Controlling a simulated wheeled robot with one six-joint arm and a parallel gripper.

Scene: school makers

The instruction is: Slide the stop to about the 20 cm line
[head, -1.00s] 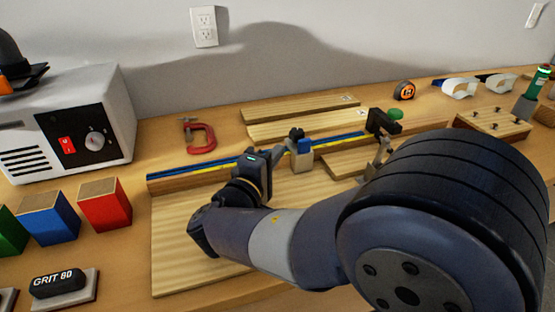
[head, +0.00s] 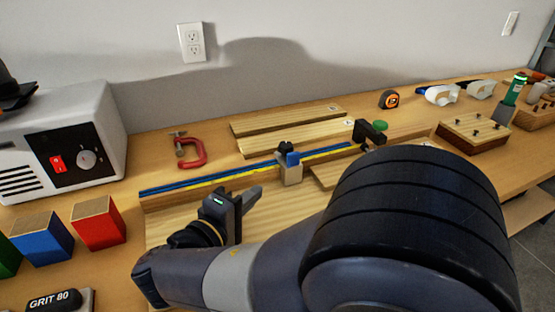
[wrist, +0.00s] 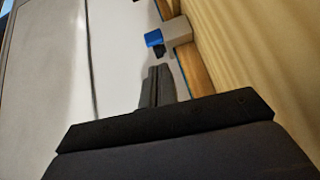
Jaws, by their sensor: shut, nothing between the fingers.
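The stop (head: 291,173) is a small beige block with a blue part and a dark knob on top. It sits on the wooden fence (head: 165,199), which carries a blue and yellow scale strip (head: 215,180), right of the strip's middle. The scale's numbers are too small to read. My gripper (head: 253,194) is shut and empty, in front and to the left of the stop, apart from it. In the wrist view the shut fingers (wrist: 157,78) point towards the stop (wrist: 178,33), with a gap between them.
A black clamp (head: 370,132) stands near the fence's right end. Loose boards (head: 290,120) lie behind the fence, and a red clamp (head: 190,152) lies behind its left part. A white machine (head: 60,140) and coloured blocks (head: 98,223) stand at the left. My arm hides the front right.

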